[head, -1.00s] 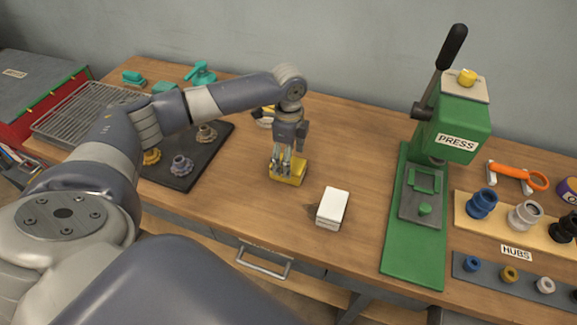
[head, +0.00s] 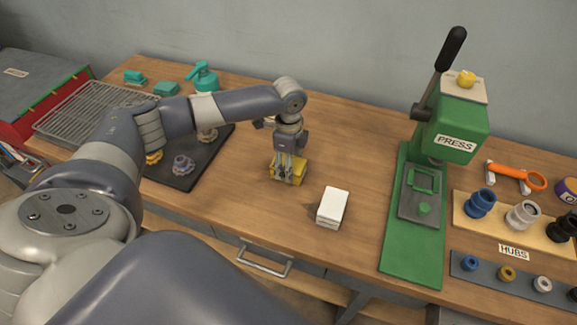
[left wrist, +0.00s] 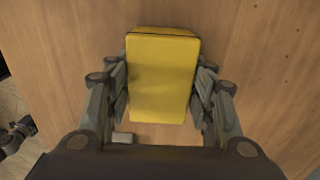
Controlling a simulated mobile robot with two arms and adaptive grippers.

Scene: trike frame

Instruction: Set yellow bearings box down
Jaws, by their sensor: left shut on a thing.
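The yellow bearings box (head: 276,176) is on or just above the wooden table, left of the white box; I cannot tell if its base touches the wood. My left gripper (head: 289,170) points down with its fingers shut on the box. In the left wrist view the yellow box (left wrist: 162,75) fills the space between the two fingers, one along each side. Its underside is hidden. My right gripper is not in view.
A white box (head: 332,207) stands close to the right. The green press (head: 455,145) is farther right, beside the hubs racks (head: 487,272). A dark mat (head: 190,178) with gears lies left. Wood between the white box and press is clear.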

